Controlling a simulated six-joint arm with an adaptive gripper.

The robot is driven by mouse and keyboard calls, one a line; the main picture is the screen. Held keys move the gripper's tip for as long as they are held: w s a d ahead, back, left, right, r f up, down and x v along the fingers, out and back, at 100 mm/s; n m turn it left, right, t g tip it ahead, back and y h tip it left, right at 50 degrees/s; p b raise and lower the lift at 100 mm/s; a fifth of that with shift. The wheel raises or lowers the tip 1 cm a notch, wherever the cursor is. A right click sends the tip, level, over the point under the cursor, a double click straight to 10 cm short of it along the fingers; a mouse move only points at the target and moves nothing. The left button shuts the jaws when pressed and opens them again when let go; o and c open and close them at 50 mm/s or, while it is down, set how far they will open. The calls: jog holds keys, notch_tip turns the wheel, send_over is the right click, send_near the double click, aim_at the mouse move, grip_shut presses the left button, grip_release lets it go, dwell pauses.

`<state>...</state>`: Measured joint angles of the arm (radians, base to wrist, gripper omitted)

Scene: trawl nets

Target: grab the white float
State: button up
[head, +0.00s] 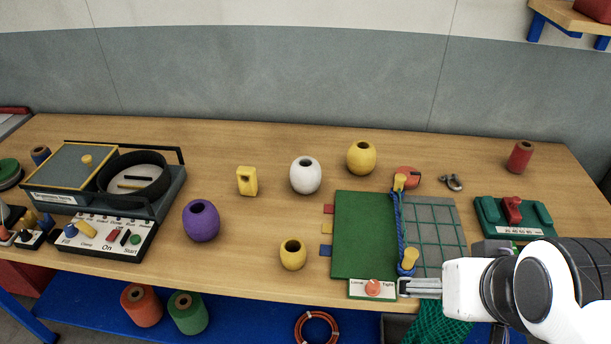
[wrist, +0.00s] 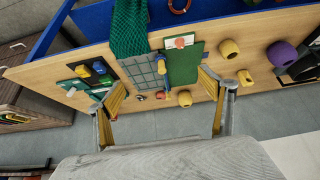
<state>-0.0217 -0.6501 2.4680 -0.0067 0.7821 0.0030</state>
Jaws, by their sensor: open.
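The white float (head: 305,175) is a rounded barrel with a dark hole in its top. My gripper (head: 436,270) is at the lower right in the head view, over the front of the bench, well apart from the white float. In the wrist view my gripper (wrist: 161,82) has its two fingers spread wide with nothing held. I cannot make out the white float in the wrist view; the right finger covers part of the bench there.
A purple float (head: 201,221) and a small yellow float (head: 293,255) stand nearer the front. A green board (head: 363,235) with a netted panel and upright yellow pegs lies between my gripper and the white float. A machine (head: 118,190) fills the left.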

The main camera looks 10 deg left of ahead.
jog(key=w+a+n+t, duration=0.1)
jog(key=w+a+t, duration=0.15)
jog(key=w, duration=1.15)
jog(key=n+t+y, duration=0.2)
jog(key=t+y, duration=0.1)
send_over(309, 177)
jog(key=s+d, duration=0.8)
jog(key=d, duration=0.1)
notch_tip(309, 177, down, 9)
jog(key=shift+n+t+y, duration=0.45)
jog(key=shift+n+y, duration=0.15)
jog(key=shift+y, duration=0.3)
jog(key=w+a+f, duration=0.1)
jog(key=a+f, duration=0.1)
jog(key=w+a+f, duration=0.3)
jog(key=a+f, duration=0.2)
jog(key=shift+w, duration=0.35)
jog(key=shift+w+a+f, duration=0.15)
jog(key=shift+a+f, duration=0.35)
jog(key=shift+f, duration=0.05)
jog(key=shift+w, duration=0.1)
jog(key=shift+x, duration=1.2)
